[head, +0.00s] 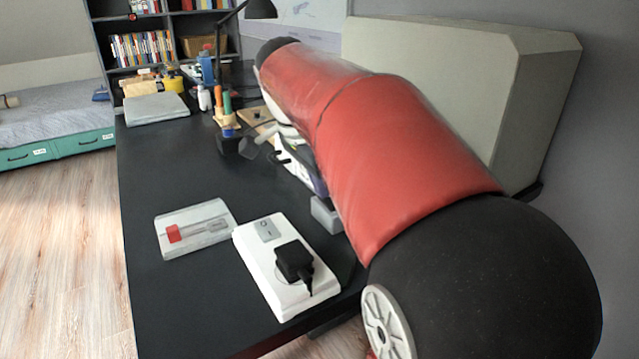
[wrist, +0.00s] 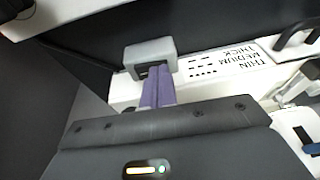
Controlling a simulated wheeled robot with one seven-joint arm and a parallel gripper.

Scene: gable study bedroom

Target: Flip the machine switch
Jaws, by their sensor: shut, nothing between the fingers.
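A white machine (wrist: 215,66) with the words THIN, MEDIUM and THICK on its face shows in the wrist view. A grey block (wrist: 150,50) with a dark recess sits at its end; I cannot tell for sure whether this is the switch. The block also shows in the head view (head: 326,214), beside my arm. My gripper (wrist: 156,84) has its purple fingers shut together, with nothing between them. Their tips are at the recess side of the block; whether they touch it is unclear. In the head view my arm hides most of the machine.
A white power box (head: 262,262) with a rocker and a black plug (head: 294,262) lies on the dark desk (head: 150,300). A pale board with a red slider (head: 173,233) lies left of it. A large beige case (head: 450,75) stands behind my arm.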

